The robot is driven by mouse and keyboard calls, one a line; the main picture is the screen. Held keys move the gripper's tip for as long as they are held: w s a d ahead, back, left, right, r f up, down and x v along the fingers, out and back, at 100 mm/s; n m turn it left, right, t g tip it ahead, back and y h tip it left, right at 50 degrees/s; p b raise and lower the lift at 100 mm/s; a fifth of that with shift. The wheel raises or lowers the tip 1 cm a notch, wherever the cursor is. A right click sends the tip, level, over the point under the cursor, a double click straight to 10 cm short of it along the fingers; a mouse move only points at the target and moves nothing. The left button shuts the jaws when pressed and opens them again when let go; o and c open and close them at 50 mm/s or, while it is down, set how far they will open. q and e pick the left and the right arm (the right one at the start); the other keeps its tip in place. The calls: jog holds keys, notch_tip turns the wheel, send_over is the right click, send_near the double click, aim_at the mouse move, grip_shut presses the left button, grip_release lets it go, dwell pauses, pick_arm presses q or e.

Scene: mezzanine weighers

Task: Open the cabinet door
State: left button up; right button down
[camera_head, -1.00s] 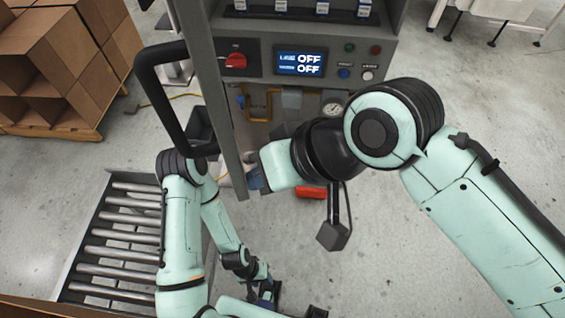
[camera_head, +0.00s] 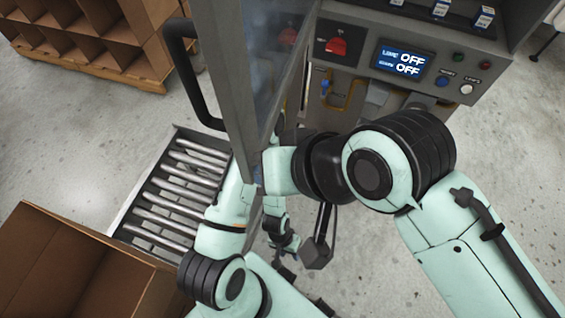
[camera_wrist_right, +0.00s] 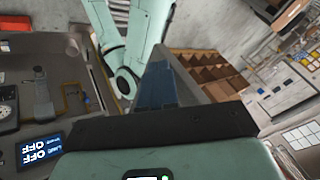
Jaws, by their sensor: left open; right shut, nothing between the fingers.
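The cabinet door (camera_head: 233,85) is a grey frame with a glass pane and a black bar handle (camera_head: 188,75) on its left side. It stands swung out from the grey cabinet (camera_head: 350,75), which has a red switch and an OFF display. My right arm reaches to the door's lower edge, on the cabinet side. My right gripper (camera_wrist_right: 158,85) is shut and empty in the right wrist view; whether it touches the door I cannot tell. My left gripper (camera_head: 287,245) is open and empty, low beneath the right wrist and away from the handle.
A roller conveyor (camera_head: 137,205) lies left of the door. An open cardboard box (camera_head: 60,265) fills the lower left corner. Cardboard shelving on a pallet (camera_head: 90,70) stands at the back left. Bare floor lies between them and at the right.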

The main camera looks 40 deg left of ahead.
jog(key=shift+s+a, duration=0.25)
jog(key=shift+a, duration=0.1)
dwell(0.3)
jog(key=v, duration=0.7)
jog(key=shift+d+r+p, duration=0.2)
jog(key=shift+p, duration=0.15)
